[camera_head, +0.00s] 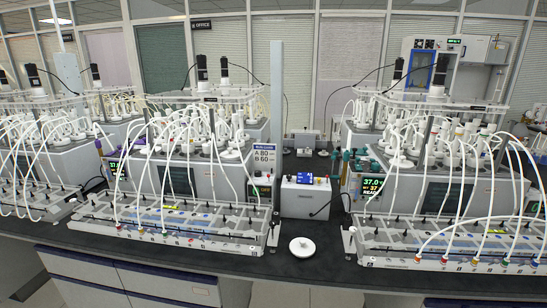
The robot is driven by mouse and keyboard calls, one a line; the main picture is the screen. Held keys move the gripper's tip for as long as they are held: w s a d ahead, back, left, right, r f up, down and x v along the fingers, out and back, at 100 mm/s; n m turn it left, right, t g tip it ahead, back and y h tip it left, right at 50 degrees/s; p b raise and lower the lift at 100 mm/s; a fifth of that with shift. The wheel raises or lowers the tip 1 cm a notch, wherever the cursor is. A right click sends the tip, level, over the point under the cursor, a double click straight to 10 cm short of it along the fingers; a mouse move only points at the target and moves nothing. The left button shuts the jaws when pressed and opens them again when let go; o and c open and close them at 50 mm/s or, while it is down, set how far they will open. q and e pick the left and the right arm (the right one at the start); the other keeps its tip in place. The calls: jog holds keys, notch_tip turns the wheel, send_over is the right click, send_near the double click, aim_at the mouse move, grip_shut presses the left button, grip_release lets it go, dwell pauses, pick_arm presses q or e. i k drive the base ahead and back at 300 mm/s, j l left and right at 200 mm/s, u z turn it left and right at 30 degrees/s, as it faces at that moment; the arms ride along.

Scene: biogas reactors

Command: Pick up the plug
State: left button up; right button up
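A white round plug-like piece (302,247), a low disc with a small raised knob, lies alone on the dark bench top near its front edge, in the gap between two reactor units. It is the only loose piece of this kind that I see on the open bench; similar white caps sit on the reactor vessels. Neither my left nor my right gripper shows in the head view.
The dark bench (330,262) is clear around the white piece. A left reactor rack (180,228) and a right rack (440,250) with looping white tubes flank it. A white control box (305,198) stands behind it, with a grey vertical post (277,110) nearby.

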aim_at(300, 247)
jog(key=k+l+z, duration=0.25)
jog(key=l, duration=0.2)
jog(key=l+z, duration=0.25)
jog(key=l, duration=0.15)
jog(key=l+z, duration=0.25)
jog(key=l, duration=0.25)
jog(key=k, duration=0.05)
